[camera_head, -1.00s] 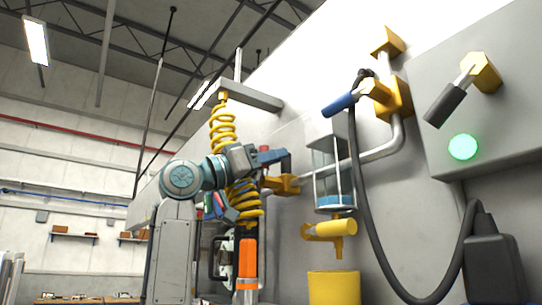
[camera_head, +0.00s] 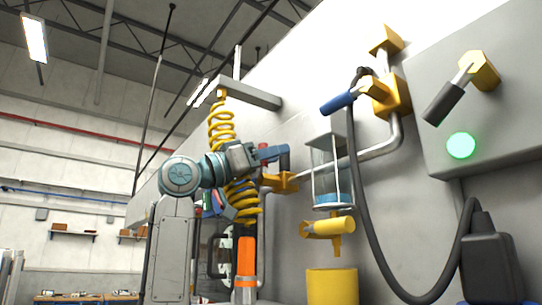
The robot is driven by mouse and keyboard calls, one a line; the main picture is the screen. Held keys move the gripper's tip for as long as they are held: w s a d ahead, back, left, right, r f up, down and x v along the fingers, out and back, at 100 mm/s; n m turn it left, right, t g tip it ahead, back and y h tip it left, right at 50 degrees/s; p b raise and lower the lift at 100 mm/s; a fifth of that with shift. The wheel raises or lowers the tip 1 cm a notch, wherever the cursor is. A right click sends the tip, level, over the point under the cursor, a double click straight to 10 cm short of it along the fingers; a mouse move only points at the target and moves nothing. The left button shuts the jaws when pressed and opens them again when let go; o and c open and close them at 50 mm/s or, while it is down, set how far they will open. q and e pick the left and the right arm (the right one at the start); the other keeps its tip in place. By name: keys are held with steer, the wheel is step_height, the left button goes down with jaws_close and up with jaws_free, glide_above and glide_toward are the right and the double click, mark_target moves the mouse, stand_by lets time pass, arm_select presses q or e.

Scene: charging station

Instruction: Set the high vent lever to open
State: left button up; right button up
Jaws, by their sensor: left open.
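A lever with a blue handle (camera_head: 338,103) is on a yellow valve body (camera_head: 392,95) on the grey wall pipe, high in the picture. Its handle points left and slightly down. I cannot read any open or shut marking on it. My left gripper (camera_head: 262,166) is open, left of and below that lever, apart from it. It is in front of the yellow coil and near a lower yellow valve fitting (camera_head: 283,182); I cannot tell whether it touches that fitting. My right gripper is not in view.
A black cable (camera_head: 365,220) hangs below the blue lever. A black-handled lever (camera_head: 442,103) and a lit green button (camera_head: 461,145) are on the grey panel at right. A clear cylinder (camera_head: 327,170), a yellow spout (camera_head: 328,227) and a yellow container (camera_head: 332,287) stand below.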

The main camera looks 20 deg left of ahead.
arm_select(q)
steer(key=b+v, duration=0.6)
steer(key=v, duration=0.4)
steer(key=shift+s+a+f, duration=0.15)
steer(key=shift+s+a, duration=0.1)
steer(key=shift+s, duration=0.05)
